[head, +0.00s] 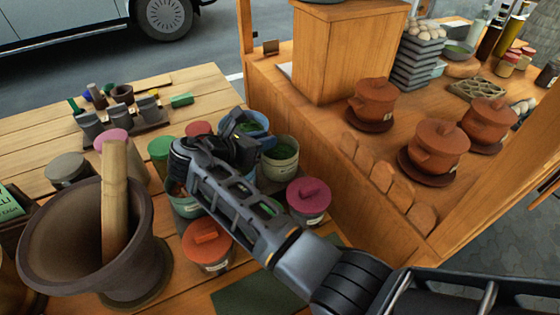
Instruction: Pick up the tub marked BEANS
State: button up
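Several small labelled tubs stand in a cluster on the slatted wooden table; the labels are too small to read, so I cannot tell which is BEANS. One tub has an orange lid (207,243), one a magenta lid (308,194), one a green lid (161,150) and one a red lid (199,130). A pale tub (281,162) with green contents stands uncovered just right of my gripper (241,140). My gripper is over the back of the cluster, and my arm hides several tubs behind it. Its fingers are dark and partly hidden; their opening is unclear.
A large clay mortar (90,235) with a wooden pestle (114,200) stands left of the tubs. Small grey containers (120,114) stand behind. A wooden counter (330,125) with lidded clay pots (437,148) rises at right. Table boards are bare at far left.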

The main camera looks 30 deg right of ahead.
grip_shut()
jog(key=shift+s+f, duration=0.1)
jog(key=shift+f, duration=0.1)
dwell(0.8)
